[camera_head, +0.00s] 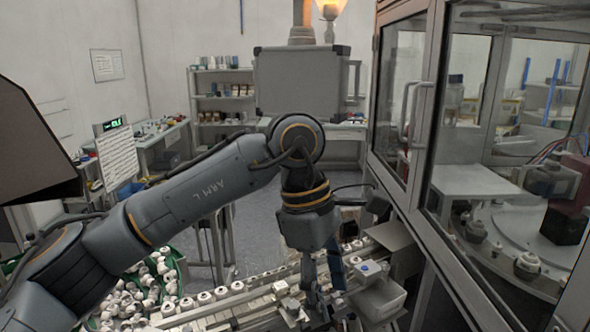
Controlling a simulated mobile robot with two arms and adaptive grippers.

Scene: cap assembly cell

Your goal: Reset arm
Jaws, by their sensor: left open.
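My left arm, marked ARM L, reaches in from the left and bends down at the wrist. My left gripper (322,290) points downward, with its fingers apart, over the conveyor line (235,302) that carries rows of white capped parts. I see nothing held between the fingers. Small fixtures and parts sit right around the fingertips, and I cannot tell whether they touch. My right arm and gripper do not show.
A glass-walled machine enclosure (420,150) stands close on the right, with a rotary table inside. A green crate (181,268) of loose white parts is at lower left. Shelves (222,92) and open floor lie behind.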

